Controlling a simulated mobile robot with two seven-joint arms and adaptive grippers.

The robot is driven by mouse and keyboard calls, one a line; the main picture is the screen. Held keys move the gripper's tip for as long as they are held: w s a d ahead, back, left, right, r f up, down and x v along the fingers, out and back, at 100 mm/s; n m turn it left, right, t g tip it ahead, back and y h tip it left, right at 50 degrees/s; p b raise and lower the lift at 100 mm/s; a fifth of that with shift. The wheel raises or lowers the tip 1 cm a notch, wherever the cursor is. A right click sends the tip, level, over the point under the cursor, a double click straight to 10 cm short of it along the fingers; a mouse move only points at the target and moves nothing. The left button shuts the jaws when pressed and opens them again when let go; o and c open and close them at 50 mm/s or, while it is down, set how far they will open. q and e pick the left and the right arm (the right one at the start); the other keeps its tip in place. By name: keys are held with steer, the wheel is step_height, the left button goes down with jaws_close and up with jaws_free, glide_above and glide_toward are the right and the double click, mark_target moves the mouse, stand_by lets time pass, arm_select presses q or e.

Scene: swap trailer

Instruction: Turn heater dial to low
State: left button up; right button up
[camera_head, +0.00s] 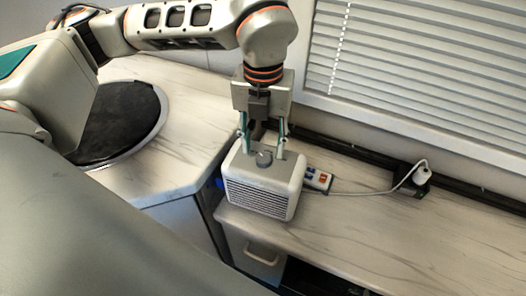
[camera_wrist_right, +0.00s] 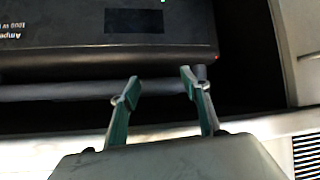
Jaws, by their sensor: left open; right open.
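The heater (camera_head: 262,183) is a small light-grey box with a slatted front grille, standing on the marbled counter in the head view. Its round grey dial (camera_head: 264,158) is on the top face. My left gripper (camera_head: 262,146) points down over the heater's top with its teal fingers apart. The fingers are on either side of the dial, and I cannot tell whether they touch it. My right gripper (camera_wrist_right: 161,88) shows only in the right wrist view. It is open and empty, in front of a dark box, away from the heater.
A power strip (camera_head: 318,179) with coloured switches lies right of the heater, with a white cable running to a plug (camera_head: 421,174) by the wall. A black round pad (camera_head: 118,120) is at left. The counter (camera_head: 400,228) at right is mostly clear. The dark box (camera_wrist_right: 60,35) has printed white text.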

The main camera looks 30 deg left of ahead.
mark_target(263, 157)
arm_select(q)
steer(key=shift+d+f, duration=0.1)
steer(key=shift+f, duration=1.5)
steer(key=c, duration=1.1)
